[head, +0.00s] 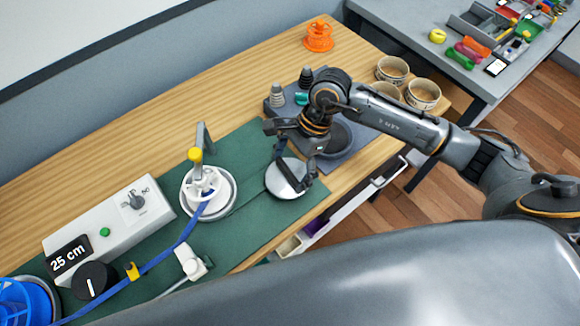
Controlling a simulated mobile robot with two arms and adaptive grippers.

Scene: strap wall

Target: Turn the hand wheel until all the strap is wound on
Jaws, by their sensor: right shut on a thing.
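A white round wheel (207,189) with a yellow knob (195,155) stands on the green mat. The blue strap (172,245) runs from it toward the lower left, to a blue reel (24,303) cut off by the picture edge. A display reads 25 cm. My right gripper (292,171) is right of the wheel, apart from it. It points down and is shut on a pale metallic disc (285,180) over the mat; its fingers partly cover the disc. My left gripper is not in view.
A white control box (110,228) with a green button stands at the left. A white clamp-like part (191,262) is beside the strap. An orange spool (319,37) and several bowls stand farther back. The table's front edge runs below my right gripper.

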